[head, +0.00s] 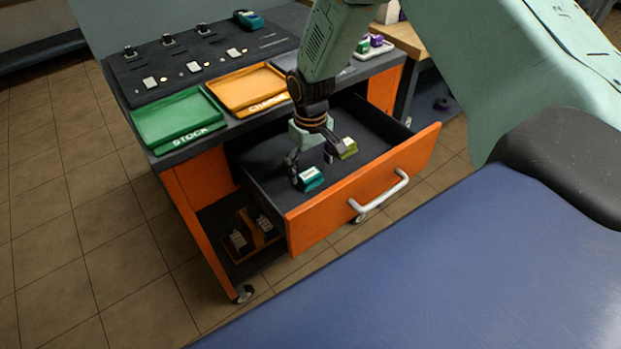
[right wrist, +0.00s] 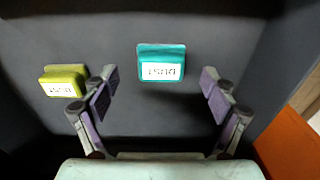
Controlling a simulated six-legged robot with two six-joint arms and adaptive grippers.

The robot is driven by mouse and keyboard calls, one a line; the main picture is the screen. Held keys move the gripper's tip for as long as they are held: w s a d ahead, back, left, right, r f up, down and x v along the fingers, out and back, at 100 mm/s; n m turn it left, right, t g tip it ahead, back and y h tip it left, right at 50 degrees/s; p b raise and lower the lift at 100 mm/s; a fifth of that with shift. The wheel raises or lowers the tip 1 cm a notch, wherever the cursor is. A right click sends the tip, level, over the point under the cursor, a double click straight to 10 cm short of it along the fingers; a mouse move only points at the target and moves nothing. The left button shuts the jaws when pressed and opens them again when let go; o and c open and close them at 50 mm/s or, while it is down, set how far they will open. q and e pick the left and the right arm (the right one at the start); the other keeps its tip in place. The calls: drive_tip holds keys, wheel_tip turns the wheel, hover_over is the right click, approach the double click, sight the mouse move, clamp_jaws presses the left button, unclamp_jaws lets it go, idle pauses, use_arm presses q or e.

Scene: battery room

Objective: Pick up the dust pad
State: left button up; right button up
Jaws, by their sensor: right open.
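The dust pad is a teal block (head: 309,179) with a white label, lying on the floor of the open drawer. In the right wrist view the dust pad (right wrist: 161,54) shows its DUST label upside down. My right gripper (head: 314,160) reaches down into the drawer and is open and empty. In the right wrist view my right gripper (right wrist: 160,88) has its fingers spread wider than the pad, which lies centred between and beyond the tips. I cannot tell the height of the fingers above it. My left gripper is not in view.
A yellow-green labelled block (head: 348,148) lies in the drawer, close to one finger in the wrist view (right wrist: 64,81). The orange drawer front (head: 415,160) and its walls bound the space. Green (head: 178,120) and orange (head: 248,87) trays sit on the cart top.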

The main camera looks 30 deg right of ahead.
sight(310, 173)
drive_tip(key=f, duration=0.3)
drive_tip(key=shift+w, duration=0.2)
drive_tip(key=shift+w+a+f, duration=0.1)
drive_tip(key=shift+a, duration=0.25)
drive_tip(key=shift+s+d, duration=0.2)
drive_tip(key=shift+d, duration=0.1)
drive_tip(key=shift+c, duration=0.2)
drive_tip(key=shift+d, duration=0.2)
drive_tip(key=shift+c, duration=1.4)
drive_tip(key=shift+w+a, duration=0.2)
drive_tip(key=shift+a, duration=0.05)
drive_tip(key=c, duration=0.3)
drive_tip(key=shift+a, duration=0.1)
drive_tip(key=shift+c, duration=0.8)
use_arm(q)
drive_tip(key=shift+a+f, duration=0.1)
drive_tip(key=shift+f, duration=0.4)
use_arm(e)
drive_tip(key=shift+s+d, duration=0.1)
drive_tip(key=shift+d, duration=0.1)
drive_tip(key=c, duration=0.4)
